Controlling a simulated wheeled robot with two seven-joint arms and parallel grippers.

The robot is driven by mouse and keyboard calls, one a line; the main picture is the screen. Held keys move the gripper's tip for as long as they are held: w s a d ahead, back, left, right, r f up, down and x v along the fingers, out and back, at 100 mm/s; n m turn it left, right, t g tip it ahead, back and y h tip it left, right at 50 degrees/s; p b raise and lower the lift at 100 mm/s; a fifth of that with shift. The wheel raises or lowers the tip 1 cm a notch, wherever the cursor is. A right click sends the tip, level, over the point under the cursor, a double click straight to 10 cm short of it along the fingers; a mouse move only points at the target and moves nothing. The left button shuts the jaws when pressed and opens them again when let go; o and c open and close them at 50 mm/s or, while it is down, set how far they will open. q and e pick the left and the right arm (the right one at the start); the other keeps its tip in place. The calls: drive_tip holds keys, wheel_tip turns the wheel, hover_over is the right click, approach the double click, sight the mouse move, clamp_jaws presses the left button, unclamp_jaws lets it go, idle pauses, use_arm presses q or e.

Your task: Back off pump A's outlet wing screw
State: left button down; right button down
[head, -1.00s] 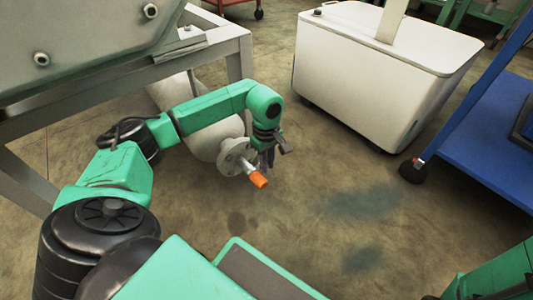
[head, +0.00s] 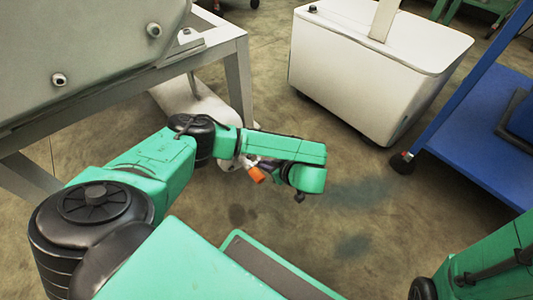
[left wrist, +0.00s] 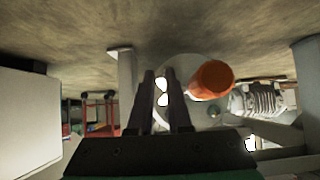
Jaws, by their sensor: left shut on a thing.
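The orange cap (head: 255,174) on its short stub shows beside my left wrist in the head view. In the left wrist view the orange cap (left wrist: 212,78) is just right of the fingers, in front of a pale round flange (left wrist: 192,66). My left gripper (left wrist: 160,76) is shut with a narrow gap between its dark fingers. Bright metal of the wing screw (left wrist: 162,98) shows in that gap, with most of it hidden by the fingers. In the head view my wrist covers the fingers and most of the flange. My right gripper is out of view.
A white wheeled box (head: 350,85) stands behind to the right, and a blue cart (head: 485,160) is at the far right. The floor (head: 380,240) in front is clear.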

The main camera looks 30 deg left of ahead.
use_arm(q)
drive_tip(key=t+y+b, duration=0.1)
drive_tip(key=y, duration=0.2)
drive_tip(key=f+y+b, duration=0.1)
drive_tip(key=y, duration=0.1)
drive_tip(key=a+f+t+y+b, duration=0.1)
drive_tip(key=y+b, duration=0.1)
drive_tip(key=y, duration=0.1)
drive_tip(key=shift+w+t+y, duration=0.1)
drive_tip(key=shift+t+y, duration=0.2)
drive_tip(key=shift+a+y, duration=0.15)
drive_tip(key=shift+y, duration=0.35)
drive_tip(key=c, duration=1.1)
unclamp_jaws()
drive_tip(key=shift+a, duration=0.1)
